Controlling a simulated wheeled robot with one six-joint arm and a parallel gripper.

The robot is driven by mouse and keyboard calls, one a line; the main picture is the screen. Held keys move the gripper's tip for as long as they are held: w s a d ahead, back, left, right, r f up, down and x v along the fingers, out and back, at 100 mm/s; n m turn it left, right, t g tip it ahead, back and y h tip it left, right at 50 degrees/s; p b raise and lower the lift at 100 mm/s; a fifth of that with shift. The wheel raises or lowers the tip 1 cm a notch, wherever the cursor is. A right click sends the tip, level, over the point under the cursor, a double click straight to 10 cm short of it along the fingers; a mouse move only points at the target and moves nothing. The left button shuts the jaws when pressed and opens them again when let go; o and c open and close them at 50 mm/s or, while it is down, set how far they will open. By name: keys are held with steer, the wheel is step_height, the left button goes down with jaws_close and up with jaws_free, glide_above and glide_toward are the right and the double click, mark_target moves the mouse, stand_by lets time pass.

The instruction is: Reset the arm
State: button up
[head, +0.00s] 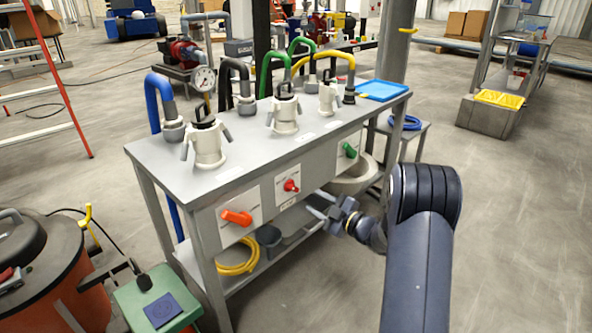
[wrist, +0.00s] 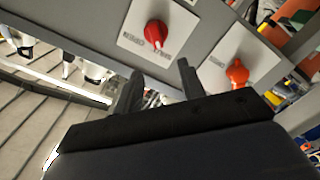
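My arm reaches in from the lower right of the head view, bent at a dark joint. My gripper (head: 320,204) is in front of the grey bench's front panel, low and to the right of the red knob (head: 291,186). In the wrist view my gripper (wrist: 160,68) has its two dark fingers apart with nothing between them. The red knob (wrist: 157,34) is beyond the fingertips, and the orange knob (wrist: 237,72) is to its right. Neither finger appears to touch a knob.
The grey bench (head: 190,178) carries several white filter housings and coloured hoses. A green knob (head: 349,150) is at the panel's right. A round basin (head: 352,178) is behind my gripper. A blue tray (head: 382,90) lies on the bench. The floor at right (head: 520,220) is clear.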

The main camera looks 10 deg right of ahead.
mark_target(293, 188)
steer(key=b+x, duration=0.2)
steer(key=x, duration=0.7)
steer(key=shift+w+a+f+b, duration=0.1)
steer(key=shift+w+a+b, duration=0.1)
steer(key=shift+w+b, duration=0.1)
steer(key=shift+w+a, duration=0.15)
steer(key=shift+w, duration=0.1)
steer(key=shift+m+p, duration=0.3)
steer(key=shift+p, duration=0.05)
